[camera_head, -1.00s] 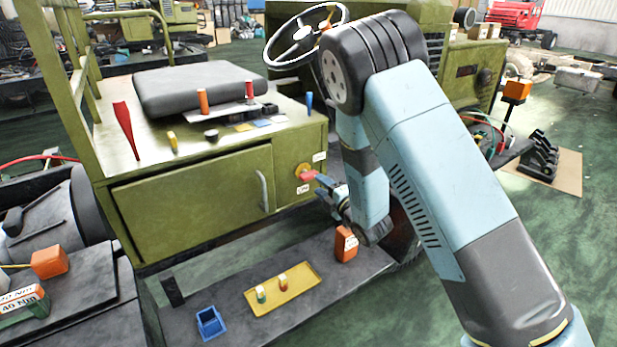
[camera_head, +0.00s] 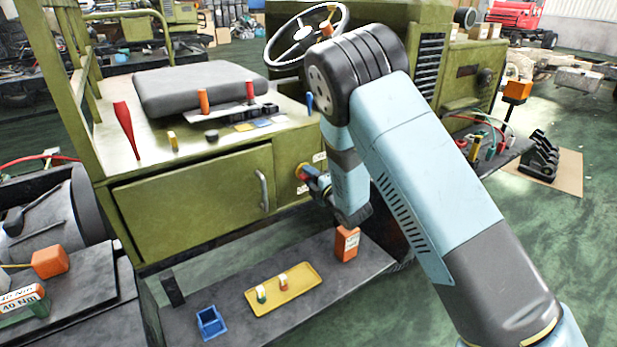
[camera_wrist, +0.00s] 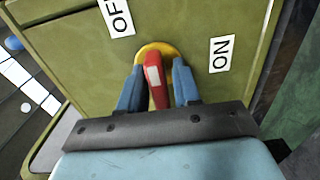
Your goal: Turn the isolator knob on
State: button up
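The isolator knob is a red handle (camera_wrist: 154,76) with a pale mark, on a round yellow base (camera_wrist: 158,48) on the olive cabinet side. In the wrist view an "OFF" label (camera_wrist: 117,14) lies to its upper left and an "ON" label (camera_wrist: 220,54) to its right. My gripper (camera_wrist: 158,84) has its two blue fingers on either side of the red handle. A narrow gap shows at the right finger; contact at the left finger cannot be told. In the head view my gripper (camera_head: 314,180) is at the knob, which it mostly hides.
Below the cabinet, a dark step (camera_head: 225,290) holds an orange box (camera_head: 347,243), a yellow tray (camera_head: 268,301) and a blue bin (camera_head: 210,322). A cabinet door handle (camera_head: 263,189) is left of the knob. A seat cushion (camera_head: 198,86) and steering wheel (camera_head: 290,40) are above.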

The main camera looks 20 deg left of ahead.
grip_shut()
jog(key=shift+m, duration=0.4)
jog(key=shift+d+m, duration=0.1)
jog(key=shift+m, duration=0.8)
jog(key=m, duration=0.4)
jog(key=shift+f, duration=0.15)
jog(key=m, duration=1.1)
jog(key=shift+m, duration=0.4)
jog(key=shift+o, duration=1.2)
grip_release()
